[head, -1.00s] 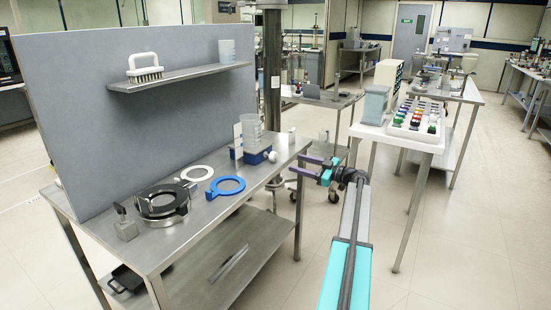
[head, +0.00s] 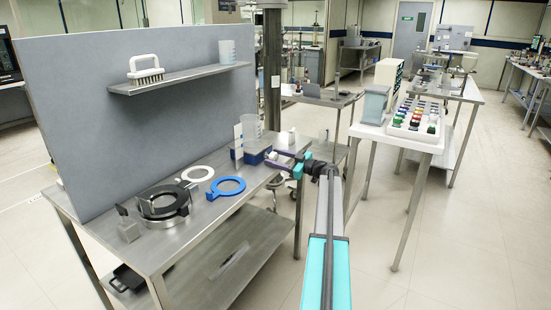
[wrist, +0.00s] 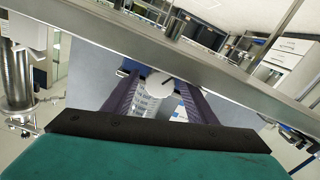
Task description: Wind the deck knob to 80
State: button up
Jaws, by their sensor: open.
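The deck knob (head: 271,156) is a small white knob on the front of a blue box (head: 252,149) at the right end of the steel table. In the wrist view the knob (wrist: 160,83) shows a dark pointer line on its face. Its scale is too small to read. My gripper (head: 275,158) is open in front of the box, its purple fingers level with the knob. In the wrist view the fingers (wrist: 158,93) lie to the left and right of the knob; I cannot tell whether they touch it.
A clear beaker (head: 252,128) and an upright white plate (head: 238,142) stand at the blue box.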

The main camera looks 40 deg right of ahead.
jog(key=c, duration=1.1)
jog(key=shift+o, duration=0.2)
jog(key=shift+f+m+b, duration=0.15)
jog(key=shift+m+b, duration=0.25)
jog(key=shift+b, duration=0.15)
jog(key=shift+m+b, duration=0.75)
jog(key=shift+m, duration=0.05)
jog(key=shift+m+b, duration=0.95)
jog(key=shift+m, duration=1.05)
jog(key=o, duration=1.1)
jog(key=shift+c, duration=0.2)
